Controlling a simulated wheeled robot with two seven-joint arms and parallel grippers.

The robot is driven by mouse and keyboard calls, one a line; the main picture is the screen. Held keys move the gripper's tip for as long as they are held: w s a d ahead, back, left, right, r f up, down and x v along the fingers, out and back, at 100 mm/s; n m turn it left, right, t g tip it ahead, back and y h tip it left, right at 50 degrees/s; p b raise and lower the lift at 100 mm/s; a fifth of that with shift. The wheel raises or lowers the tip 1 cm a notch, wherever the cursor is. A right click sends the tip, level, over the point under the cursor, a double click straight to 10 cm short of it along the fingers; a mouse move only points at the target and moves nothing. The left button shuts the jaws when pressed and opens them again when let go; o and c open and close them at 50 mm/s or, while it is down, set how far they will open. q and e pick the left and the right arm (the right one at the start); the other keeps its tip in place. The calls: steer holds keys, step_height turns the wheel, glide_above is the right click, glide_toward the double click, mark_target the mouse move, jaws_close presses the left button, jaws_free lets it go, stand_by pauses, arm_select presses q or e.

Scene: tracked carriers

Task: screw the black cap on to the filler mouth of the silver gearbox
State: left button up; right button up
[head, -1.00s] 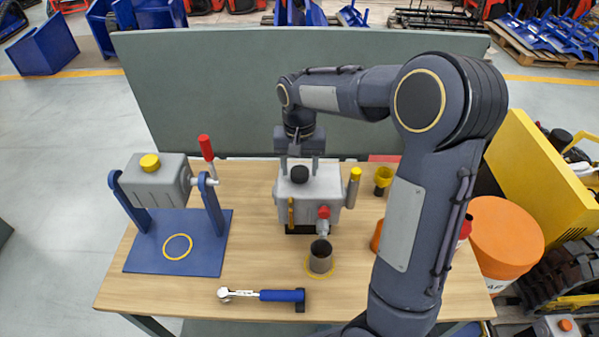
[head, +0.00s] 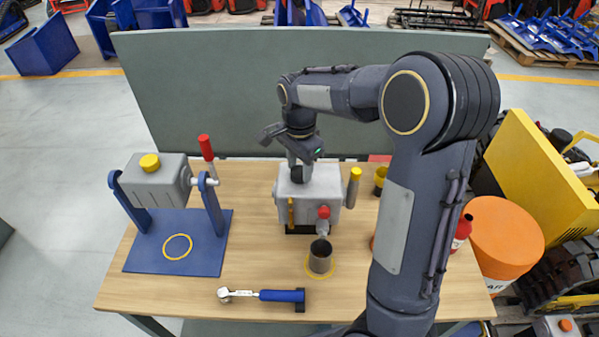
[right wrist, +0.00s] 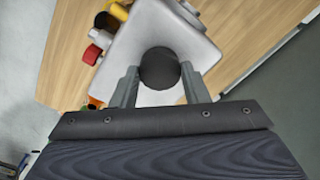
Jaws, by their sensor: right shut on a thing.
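The silver gearbox (head: 318,195) stands upright near the middle of the table; its top also shows in the right wrist view (right wrist: 140,98). The black cap (head: 297,174) is at the left part of its top, over the filler mouth, which is hidden. My right gripper (head: 299,169) points down from above with its fingers around the cap. In the right wrist view the gripper (right wrist: 160,82) is shut on the round black cap (right wrist: 159,68). I cannot tell how tightly the cap sits on the mouth. My left gripper is not in view.
A grey box with a yellow cap (head: 150,162) hangs in a blue stand (head: 210,255) at the left. A ratchet wrench (head: 275,295) lies at the front. A dark cup (head: 320,256) stands before the gearbox. A green-grey panel (head: 215,95) rises behind the table.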

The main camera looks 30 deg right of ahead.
steer(key=m, duration=0.9)
steer(key=shift+m, duration=0.4)
steer(key=m, duration=0.9)
steer(key=shift+m, duration=0.4)
steer(key=o, duration=0.9)
